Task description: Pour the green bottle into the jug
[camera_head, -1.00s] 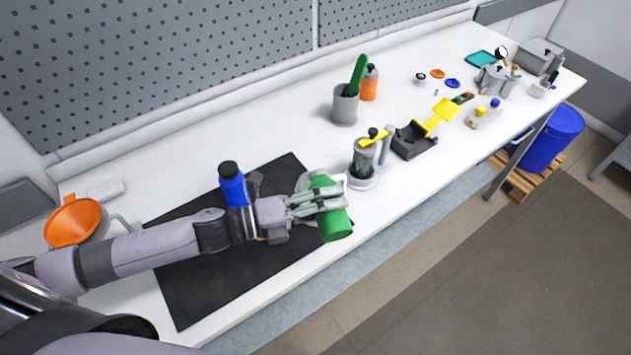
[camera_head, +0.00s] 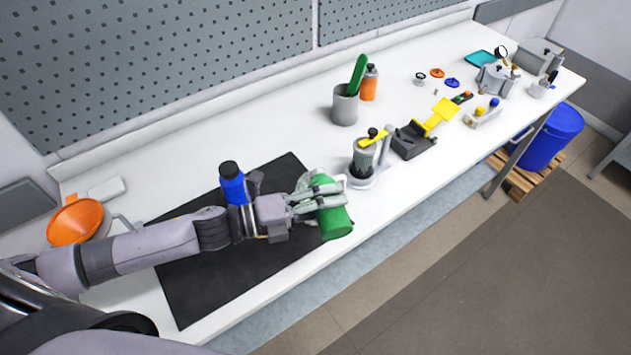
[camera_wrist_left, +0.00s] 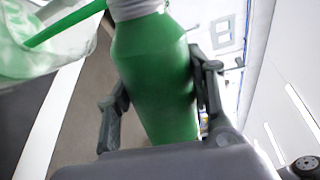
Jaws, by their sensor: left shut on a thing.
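The green bottle (camera_head: 334,223) lies tilted in my left gripper (camera_head: 316,199), over the right edge of the black mat. The fingers are shut around its body. In the left wrist view the bottle (camera_wrist_left: 155,75) fills the middle between both fingers, its pale neck at the top. A translucent whitish vessel with green in it, which looks like the jug (camera_wrist_left: 60,50), is beside the neck at top left. A thin green streak runs between neck and vessel; I cannot tell whether it is liquid. In the head view the fingers and bottle largely hide this spot. My right gripper is not in view.
A blue bottle (camera_head: 232,184) stands close behind my left wrist. An orange funnel (camera_head: 75,222) is at the left. A grey press-like device (camera_head: 365,165) stands just right of the gripper. A grey cup (camera_head: 345,105) and orange bottle (camera_head: 370,83) are behind. The front mat (camera_head: 195,300) is clear.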

